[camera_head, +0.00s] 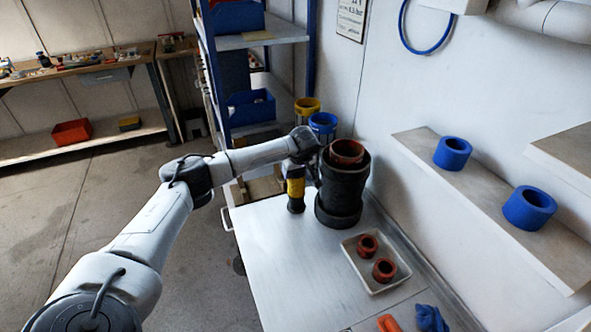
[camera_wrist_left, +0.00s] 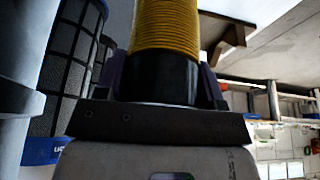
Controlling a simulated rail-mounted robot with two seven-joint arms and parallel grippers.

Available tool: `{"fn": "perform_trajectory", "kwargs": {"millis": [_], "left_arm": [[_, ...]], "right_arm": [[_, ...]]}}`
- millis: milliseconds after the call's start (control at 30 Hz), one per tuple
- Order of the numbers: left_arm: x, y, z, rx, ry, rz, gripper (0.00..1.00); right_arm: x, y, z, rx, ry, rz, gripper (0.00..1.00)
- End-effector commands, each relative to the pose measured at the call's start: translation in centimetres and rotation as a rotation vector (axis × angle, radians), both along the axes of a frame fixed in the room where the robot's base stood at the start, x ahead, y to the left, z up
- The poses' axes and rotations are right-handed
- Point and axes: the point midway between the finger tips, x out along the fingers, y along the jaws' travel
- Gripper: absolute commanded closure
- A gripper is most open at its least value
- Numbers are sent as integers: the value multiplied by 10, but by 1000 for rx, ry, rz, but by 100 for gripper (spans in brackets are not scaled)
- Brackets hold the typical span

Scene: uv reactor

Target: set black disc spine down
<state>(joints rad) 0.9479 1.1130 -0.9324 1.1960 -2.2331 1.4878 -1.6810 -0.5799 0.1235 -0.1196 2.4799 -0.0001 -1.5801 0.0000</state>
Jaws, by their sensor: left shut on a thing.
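My left gripper (camera_head: 297,166) is shut on a disc spine (camera_head: 296,189), a slim upright cylinder with a yellow band and black ends. In the left wrist view the spine shows as a ribbed yellow stack (camera_wrist_left: 165,25) above a black section, between the fingers (camera_wrist_left: 163,85). Its lower end is over the far left part of the table (camera_head: 270,245); I cannot tell whether it touches. A wide black cylinder (camera_head: 340,185) with a red-brown ring (camera_head: 346,152) on top stands just right of it. My right gripper is not in view.
A pale tray (camera_head: 352,258) with two red-brown rings stands nearer. An orange piece (camera_head: 388,323) and a blue cloth-like item (camera_head: 431,318) lie at the front. Blue rings stand on the right wall shelf (camera_head: 490,210). Yellow and blue cylinders stand behind. The table's left middle is clear.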

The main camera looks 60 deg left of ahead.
Motion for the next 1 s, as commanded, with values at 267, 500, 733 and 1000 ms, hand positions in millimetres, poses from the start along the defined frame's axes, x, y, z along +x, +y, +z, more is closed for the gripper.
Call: {"fn": "perform_trajectory", "kwargs": {"millis": [267,500,733,1000], "left_arm": [[0,0,0,1,-2,0,85],[0,0,-2,0,-1,1,23],[0,0,-2,1,-1,0,12],[0,-2,7,0,-4,-2,12]], "right_arm": [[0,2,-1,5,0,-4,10],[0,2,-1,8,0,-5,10],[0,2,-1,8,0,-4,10],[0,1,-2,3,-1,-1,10]]}}
